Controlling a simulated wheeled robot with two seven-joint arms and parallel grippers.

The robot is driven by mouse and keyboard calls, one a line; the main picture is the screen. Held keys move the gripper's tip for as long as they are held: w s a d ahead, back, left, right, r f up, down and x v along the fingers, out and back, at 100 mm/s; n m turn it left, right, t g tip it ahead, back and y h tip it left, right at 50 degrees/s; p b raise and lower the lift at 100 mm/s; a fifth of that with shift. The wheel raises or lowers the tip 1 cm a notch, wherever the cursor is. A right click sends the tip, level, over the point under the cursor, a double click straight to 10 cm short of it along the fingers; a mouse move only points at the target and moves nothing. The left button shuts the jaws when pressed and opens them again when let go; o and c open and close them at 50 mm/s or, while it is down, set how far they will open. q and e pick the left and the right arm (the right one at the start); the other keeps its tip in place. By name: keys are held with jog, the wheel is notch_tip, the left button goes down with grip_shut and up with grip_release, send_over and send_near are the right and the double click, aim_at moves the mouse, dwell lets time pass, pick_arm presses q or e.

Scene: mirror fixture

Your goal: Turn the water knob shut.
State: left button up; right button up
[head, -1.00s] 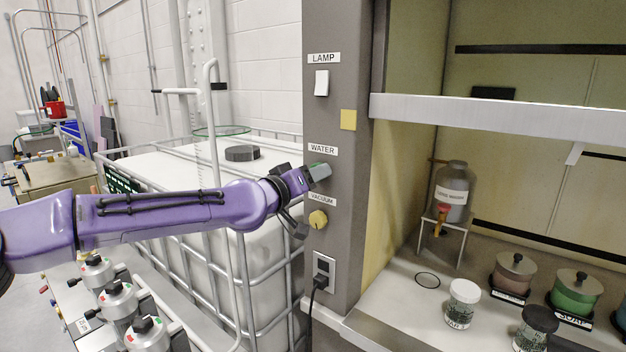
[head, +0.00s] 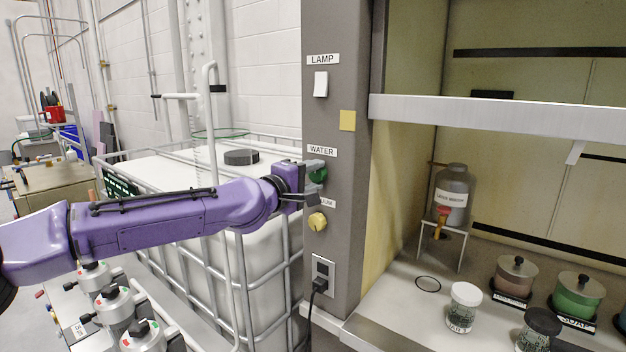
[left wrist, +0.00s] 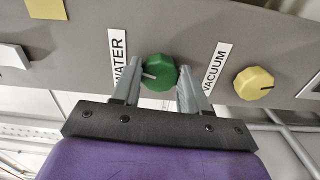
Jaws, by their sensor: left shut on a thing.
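The green water knob (head: 319,175) is on the grey panel below the WATER label (head: 322,151). It also shows in the left wrist view (left wrist: 158,72), where its pale pointer line is turned toward the WATER label. My left gripper (head: 315,181) is shut on the knob, with one finger above it and one below. In the left wrist view my left gripper (left wrist: 158,84) has a finger on either side of the knob. My right gripper is not in view.
The yellow vacuum knob (head: 317,222) sits just below my fingers, its label partly hidden in the head view. A lamp switch (head: 321,84) is higher on the panel. A socket with a black plug (head: 321,279) is lower. A caged white tank (head: 180,170) stands left.

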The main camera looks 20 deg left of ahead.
pick_arm(q)
jog(key=shift+n, duration=1.4)
jog(key=o, duration=1.1)
jog(key=shift+c, duration=0.2)
jog(key=b+v, duration=0.1)
jog(key=v, duration=0.9)
jog(key=shift+s, duration=0.25)
